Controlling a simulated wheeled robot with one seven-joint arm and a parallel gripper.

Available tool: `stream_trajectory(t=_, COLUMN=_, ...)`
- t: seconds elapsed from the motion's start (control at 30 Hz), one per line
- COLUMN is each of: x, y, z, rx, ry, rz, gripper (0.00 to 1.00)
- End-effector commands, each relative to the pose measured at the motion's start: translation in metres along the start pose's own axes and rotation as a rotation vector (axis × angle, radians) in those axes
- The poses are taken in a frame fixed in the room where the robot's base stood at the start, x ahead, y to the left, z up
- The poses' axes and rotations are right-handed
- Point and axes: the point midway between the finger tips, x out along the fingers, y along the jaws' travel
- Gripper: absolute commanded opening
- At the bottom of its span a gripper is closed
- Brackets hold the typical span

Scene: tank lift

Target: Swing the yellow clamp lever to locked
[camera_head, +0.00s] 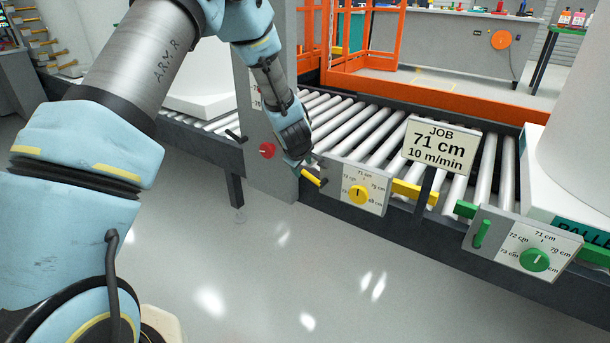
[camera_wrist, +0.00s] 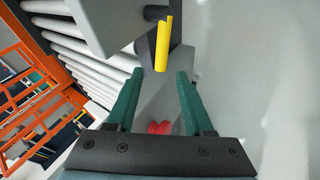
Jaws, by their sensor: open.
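The yellow clamp lever (camera_head: 312,177) is a short bar at the left end of the yellow dial's panel (camera_head: 376,201), on the front edge of the roller conveyor. In the head view it slants down to the right. In the wrist view the lever (camera_wrist: 163,44) stands just beyond the fingertips, near the middle between them. My gripper (camera_head: 303,166) is at the lever in the head view. In the wrist view my gripper (camera_wrist: 158,74) shows two green fingers apart with nothing held between them. Whether a finger touches the lever I cannot tell.
A red knob (camera_head: 267,150) and black lever (camera_head: 236,136) are to the left. A green lever (camera_head: 482,234) and green dial (camera_head: 535,260) are to the right. A job sign (camera_head: 441,147) reads 71 cm, 10 m/min. The floor (camera_head: 300,270) in front is clear.

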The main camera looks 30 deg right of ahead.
Motion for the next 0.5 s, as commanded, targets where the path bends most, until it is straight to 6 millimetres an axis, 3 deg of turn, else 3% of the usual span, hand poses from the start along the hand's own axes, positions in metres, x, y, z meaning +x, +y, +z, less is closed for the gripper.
stream_trajectory(t=0.2, x=0.040, y=-0.001, z=0.001, rx=0.001, ry=-0.001, rz=-0.001, gripper=0.52)
stream_trajectory(t=0.5, x=0.060, y=0.000, z=0.000, rx=0.002, ry=-0.001, rz=0.000, gripper=0.52)
